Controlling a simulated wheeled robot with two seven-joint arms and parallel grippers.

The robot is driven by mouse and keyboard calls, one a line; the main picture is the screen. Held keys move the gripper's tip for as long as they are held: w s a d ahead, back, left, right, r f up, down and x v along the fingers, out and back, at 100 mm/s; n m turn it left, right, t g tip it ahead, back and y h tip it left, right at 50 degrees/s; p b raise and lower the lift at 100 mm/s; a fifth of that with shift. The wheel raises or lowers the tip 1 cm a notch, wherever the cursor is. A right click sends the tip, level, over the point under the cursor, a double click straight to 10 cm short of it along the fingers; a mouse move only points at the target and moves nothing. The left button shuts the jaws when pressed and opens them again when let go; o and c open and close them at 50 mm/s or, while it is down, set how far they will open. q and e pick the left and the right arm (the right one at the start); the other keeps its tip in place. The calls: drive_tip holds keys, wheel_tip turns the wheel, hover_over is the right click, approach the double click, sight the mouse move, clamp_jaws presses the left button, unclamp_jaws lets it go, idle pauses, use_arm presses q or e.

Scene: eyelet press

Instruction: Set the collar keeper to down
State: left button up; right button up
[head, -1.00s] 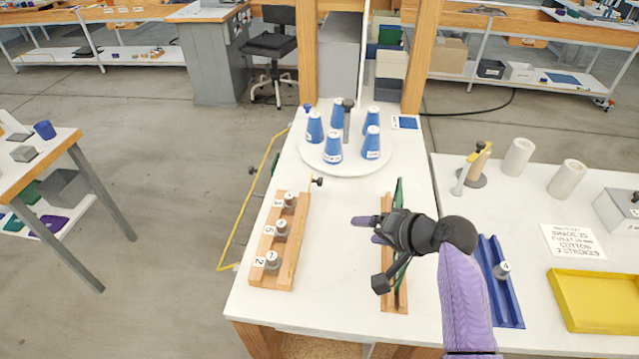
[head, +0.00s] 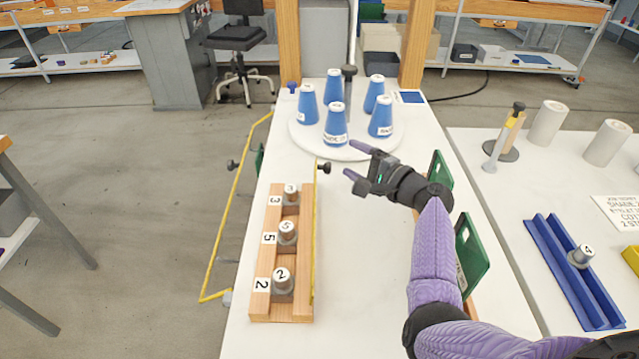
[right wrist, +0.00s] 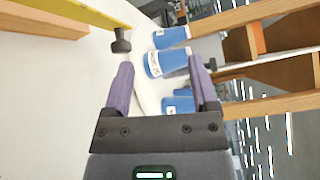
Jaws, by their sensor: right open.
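The collar keeper appears to be the yellow bar (head: 315,240) along the right side of the wooden collar rack (head: 262,250); I cannot tell for certain whether it is up or down. A black knob (head: 323,167) sits at its far end. Grey collars numbered 3 (head: 290,194), 5 (head: 287,231) and 2 (head: 282,280) stand in the rack. My right gripper (head: 356,160) is open and empty, right of the knob and apart from it. In the right wrist view, the yellow bar (right wrist: 70,12) and knob (right wrist: 121,42) lie beyond the left fingertip of the gripper (right wrist: 161,66). My left gripper is out of view.
Several blue cones (head: 335,125) stand on a white round plate (head: 300,140) just behind the gripper. Green panels (head: 472,255) stand right of my right arm. A blue rail (head: 565,265) holding collar 4 (head: 580,256) lies on the right table. White tabletop between rack and arm is clear.

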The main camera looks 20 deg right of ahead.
sight(327, 168)
drive_tip(key=f+b, duration=0.1)
drive_tip(key=f, duration=0.1)
drive_tip(key=f+b, duration=0.1)
drive_tip(key=f, duration=0.1)
drive_tip(key=f+b, duration=0.1)
drive_tip(key=f, duration=0.1)
drive_tip(key=shift+w+a+f, duration=0.1)
drive_tip(key=shift+w, duration=0.15)
drive_tip(key=b+x, duration=0.3)
drive_tip(key=x, duration=0.4)
drive_tip(key=shift+w, duration=0.15)
use_arm(q)
wheel_tip(327, 168, down, 8)
drive_tip(key=s+a, duration=0.1)
drive_tip(key=s, duration=0.1)
drive_tip(key=shift+a+g, duration=0.3)
drive_tip(key=shift+a, duration=0.05)
use_arm(e)
drive_tip(key=shift+r, duration=0.2)
drive_tip(key=shift+c, duration=0.9)
use_arm(q)
drive_tip(key=shift+w+d+r, duration=0.1)
drive_tip(key=shift+w+d, duration=0.1)
drive_tip(key=shift+d, duration=0.1)
use_arm(e)
clamp_jaws()
